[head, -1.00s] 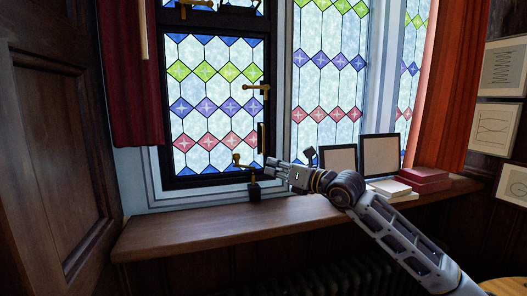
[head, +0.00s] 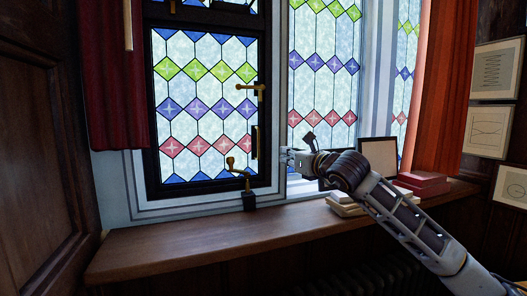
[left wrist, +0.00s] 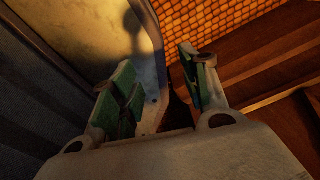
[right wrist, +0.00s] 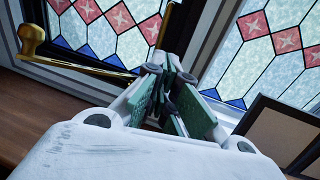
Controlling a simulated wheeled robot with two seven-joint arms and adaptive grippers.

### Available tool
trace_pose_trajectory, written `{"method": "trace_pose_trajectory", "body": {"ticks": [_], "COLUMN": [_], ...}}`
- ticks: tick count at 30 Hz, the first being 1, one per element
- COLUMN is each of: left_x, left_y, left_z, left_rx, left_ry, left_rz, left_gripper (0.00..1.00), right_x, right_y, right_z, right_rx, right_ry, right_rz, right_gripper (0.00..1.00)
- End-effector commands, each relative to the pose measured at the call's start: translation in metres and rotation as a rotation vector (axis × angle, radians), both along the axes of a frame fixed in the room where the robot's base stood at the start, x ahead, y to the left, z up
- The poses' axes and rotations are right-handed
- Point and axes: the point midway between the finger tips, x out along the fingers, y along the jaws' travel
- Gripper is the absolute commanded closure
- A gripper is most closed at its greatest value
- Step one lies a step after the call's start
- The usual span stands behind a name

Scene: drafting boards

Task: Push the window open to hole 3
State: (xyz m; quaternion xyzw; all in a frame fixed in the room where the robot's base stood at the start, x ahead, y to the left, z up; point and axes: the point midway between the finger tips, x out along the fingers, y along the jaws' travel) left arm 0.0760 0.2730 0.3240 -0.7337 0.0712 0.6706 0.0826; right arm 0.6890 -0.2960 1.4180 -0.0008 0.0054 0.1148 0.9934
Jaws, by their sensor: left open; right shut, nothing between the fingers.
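The window (head: 205,122) has a black frame and leaded panes with coloured diamonds. It looks closed or nearly so; the exact gap cannot be told. A brass handle (head: 250,87) is on its right side. A brass stay (head: 239,171) with a round end lies at its lower edge, above a black fitting (head: 249,202) on the sill; hole 3 cannot be made out. The stay also shows in the right wrist view (right wrist: 75,66). My right gripper (head: 287,157) is shut and empty, right of the window frame, apart from the stay. My left gripper (left wrist: 160,85) is open and empty, outside the head view.
The wooden sill (head: 180,238) is clear on the left. Red curtains (head: 115,80) and orange curtains (head: 445,80) flank the window.

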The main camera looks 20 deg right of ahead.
Motion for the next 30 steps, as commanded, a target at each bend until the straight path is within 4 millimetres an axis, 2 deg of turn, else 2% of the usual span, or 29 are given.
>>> {"method": "trace_pose_trajectory", "body": {"ticks": [8,23,30], "left_x": [0.004,0.004,0.002], "left_y": [0.0,-0.015,-0.014], "left_z": [0.007,0.03,0.04], "left_rx": [0.0,-0.017,-0.015], "left_ry": [-0.004,-0.004,-0.002], "left_rz": [0.0,0.003,0.003], "left_gripper": [0.55,0.55,0.55], "right_x": [0.013,0.063,0.087], "right_y": [0.003,0.015,0.021], "right_z": [0.002,0.002,0.002], "right_rx": [0.002,0.002,0.001], "right_ry": [-0.001,0.0,0.0], "right_rz": [0.001,0.001,0.001], "right_gripper": [1.0,1.0,1.0]}}
